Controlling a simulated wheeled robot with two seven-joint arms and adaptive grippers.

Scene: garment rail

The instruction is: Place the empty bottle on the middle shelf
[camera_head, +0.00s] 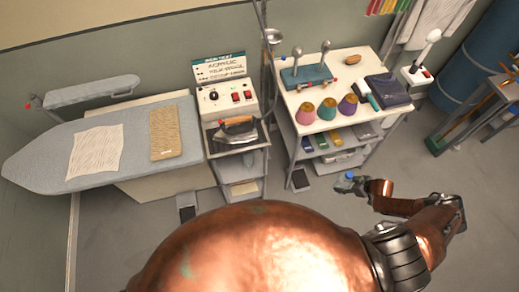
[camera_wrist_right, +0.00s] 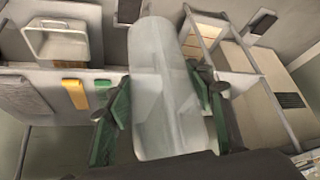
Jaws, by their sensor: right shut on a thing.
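My right gripper (camera_head: 352,184) is in front of the white shelf unit, low and to its right in the head view. It is shut on a pale translucent bottle (camera_wrist_right: 165,85), held between the green fingers in the right wrist view. In the head view only a small greyish bit with a blue part shows at the gripper; the rest is unclear. The shelf unit's middle shelf (camera_head: 308,146) holds several small coloured items. The bottle is apart from the shelf in the head view. My left gripper is not in view.
The shelf unit's top (camera_head: 345,85) carries several thread cones, a teal stand and dark folded cloth. To the left are a small cart with an iron (camera_head: 236,128) and an ironing board (camera_head: 50,145). A blue barrel (camera_head: 475,65) stands at right. Floor between is clear.

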